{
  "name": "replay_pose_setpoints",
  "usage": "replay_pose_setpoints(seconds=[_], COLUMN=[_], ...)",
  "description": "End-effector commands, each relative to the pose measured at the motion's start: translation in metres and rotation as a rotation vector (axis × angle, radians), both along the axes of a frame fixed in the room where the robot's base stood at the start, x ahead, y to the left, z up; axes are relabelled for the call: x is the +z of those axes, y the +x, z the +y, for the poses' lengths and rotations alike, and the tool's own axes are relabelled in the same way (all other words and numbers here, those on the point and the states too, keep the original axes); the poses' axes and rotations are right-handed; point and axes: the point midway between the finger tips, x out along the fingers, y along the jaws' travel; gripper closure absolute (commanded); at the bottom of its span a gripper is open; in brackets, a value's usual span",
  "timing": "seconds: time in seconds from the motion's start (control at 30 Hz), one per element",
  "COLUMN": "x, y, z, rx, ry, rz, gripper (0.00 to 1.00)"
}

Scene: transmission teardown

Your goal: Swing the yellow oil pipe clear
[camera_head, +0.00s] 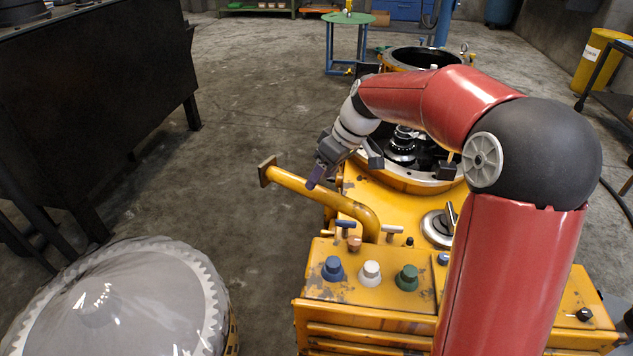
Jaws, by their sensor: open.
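The yellow oil pipe (318,198) runs from a flat flange at its upper left end to a bend at the yellow machine (382,205). Its flange end sticks out to the left of the machine, over the floor. My gripper (314,182) is at the end of my red arm, pointing down and left, just above the middle of the pipe in the picture. It is open, with no object visible in it. I cannot tell whether a finger touches the pipe. My arm covers part of the machine's right side.
Blue, white and green knobs stand on the machine's front panel, with small T-handles (393,231) behind. A round opening with dark gears (403,145) lies beyond. A large wrapped gear (120,300) is at lower left. Floor left of the pipe is clear up to a dark bench (100,90).

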Motion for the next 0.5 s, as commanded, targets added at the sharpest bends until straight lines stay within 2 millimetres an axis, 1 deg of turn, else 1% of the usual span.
replay_pose_setpoints(seconds=[0.03, 0.2, 0.33, 0.5], x=[0.009, 0.027, 0.032, 0.032], y=[0.000, -0.002, -0.003, -0.003], z=[-0.004, -0.013, -0.015, -0.015], rx=[-0.002, -0.001, 0.000, 0.001], ry=[-0.001, 0.000, -0.001, 0.000], rz=[-0.002, -0.002, 0.001, 0.001], gripper=[0.44, 0.44, 0.44, 0.44])
